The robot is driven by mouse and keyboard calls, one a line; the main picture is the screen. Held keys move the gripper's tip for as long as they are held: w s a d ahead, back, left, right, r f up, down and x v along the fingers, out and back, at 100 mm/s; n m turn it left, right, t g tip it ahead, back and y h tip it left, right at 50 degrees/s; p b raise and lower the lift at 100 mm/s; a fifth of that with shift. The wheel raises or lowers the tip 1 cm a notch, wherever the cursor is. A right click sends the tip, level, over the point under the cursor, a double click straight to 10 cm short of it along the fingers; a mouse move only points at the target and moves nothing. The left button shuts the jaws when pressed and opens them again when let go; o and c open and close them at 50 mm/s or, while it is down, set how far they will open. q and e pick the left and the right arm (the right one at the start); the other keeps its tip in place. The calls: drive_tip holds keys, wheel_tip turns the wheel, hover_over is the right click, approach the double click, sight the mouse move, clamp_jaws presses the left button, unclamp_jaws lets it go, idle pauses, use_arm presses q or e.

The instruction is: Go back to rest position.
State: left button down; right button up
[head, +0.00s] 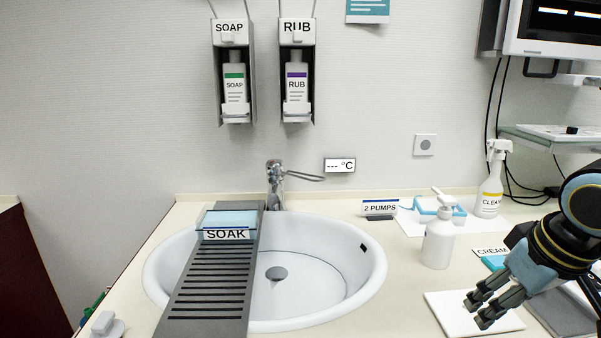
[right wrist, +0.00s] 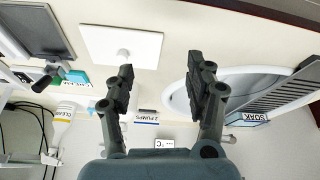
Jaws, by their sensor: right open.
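My right gripper (head: 482,308) is at the lower right of the head view, above the right part of the counter, near a white square plate (head: 447,312). Its fingers are spread and nothing is between them. In the right wrist view the open fingers (right wrist: 164,85) point toward the counter, with the white plate (right wrist: 122,63) beyond them. A small round whitish thing shows on the plate there. My left gripper is not in either view.
A white sink (head: 350,280) with a grey slatted board (head: 190,300) across it fills the middle. A white pump bottle (head: 438,245), a spray bottle (head: 490,190) and a "2 PUMPS" sign (head: 380,207) stand right of it. A monitor (head: 560,30) hangs at upper right.

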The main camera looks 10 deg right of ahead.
drive_tip(key=s+a+f, duration=0.2)
drive_tip(key=s+a, duration=0.2)
drive_tip(key=s, duration=0.4)
drive_tip(key=s+a+f, duration=0.3)
drive_tip(key=s, duration=0.5)
drive_tip(key=s+d+f+g+b, duration=0.15)
drive_tip(key=f+b, duration=0.25)
drive_tip(key=f, duration=1.4)
drive_tip(key=s+d+f+b, duration=0.15)
drive_tip(key=f+b, duration=0.25)
drive_tip(key=f, duration=1.3)
drive_tip(key=s+f+g+b, duration=0.1)
drive_tip(key=s+f+b, duration=0.5)
drive_tip(key=s+f, duration=1.2)
wheel_tip(320, 180, down, 3)
drive_tip(key=shift+d+h, duration=0.2)
drive_tip(key=shift+h, duration=0.1)
drive_tip(key=shift+m+g, duration=0.3)
drive_tip(key=shift+g, duration=0.05)
